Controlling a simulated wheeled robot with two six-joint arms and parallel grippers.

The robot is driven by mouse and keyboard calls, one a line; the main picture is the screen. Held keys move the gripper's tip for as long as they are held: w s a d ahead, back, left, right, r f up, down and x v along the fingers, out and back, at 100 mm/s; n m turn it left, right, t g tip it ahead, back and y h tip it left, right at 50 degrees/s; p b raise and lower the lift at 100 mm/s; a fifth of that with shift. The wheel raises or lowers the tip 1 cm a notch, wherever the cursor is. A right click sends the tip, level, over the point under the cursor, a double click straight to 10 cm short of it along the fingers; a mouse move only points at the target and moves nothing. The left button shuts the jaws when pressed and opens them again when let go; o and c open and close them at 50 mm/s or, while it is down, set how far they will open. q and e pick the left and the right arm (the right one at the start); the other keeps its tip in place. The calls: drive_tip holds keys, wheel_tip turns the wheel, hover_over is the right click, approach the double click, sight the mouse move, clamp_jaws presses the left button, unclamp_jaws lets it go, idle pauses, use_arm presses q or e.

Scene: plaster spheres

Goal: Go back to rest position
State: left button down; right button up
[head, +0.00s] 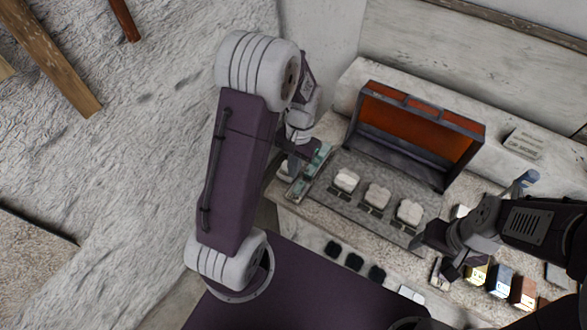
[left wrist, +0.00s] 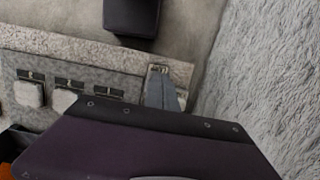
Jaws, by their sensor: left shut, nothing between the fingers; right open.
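My left gripper (head: 296,165) is at the left end of the work table in the head view, shut and empty. It hangs by a narrow tray with greenish pieces (head: 312,172) and partly hides it. I cannot tell whether it touches the tray. My right gripper (head: 437,250) is open and empty, over the right front part of the table. Three white rounded plaster pieces (head: 346,180) sit in a row on a grey slab between the grippers. They also show at the left of the left wrist view (left wrist: 28,93), where a dark purple panel of mine covers the lower part.
A dark-framed box with an orange inside (head: 415,125) stands behind the white pieces. A sign block (head: 524,143) is at the back right. Coloured blocks (head: 498,281) stand at the front right. Rough pale floor is open at left.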

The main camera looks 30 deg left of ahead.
use_arm(q)
drive_tip(key=shift+w, duration=0.1)
idle(0.3)
drive_tip(key=s+d+r+n+t+b, duration=0.1)
drive_tip(key=s+d+t+b, duration=0.2)
drive_tip(key=s, duration=0.5)
drive_tip(key=shift+d+r, duration=0.15)
drive_tip(key=shift+d, duration=0.55)
drive_tip(key=shift+s, duration=0.1)
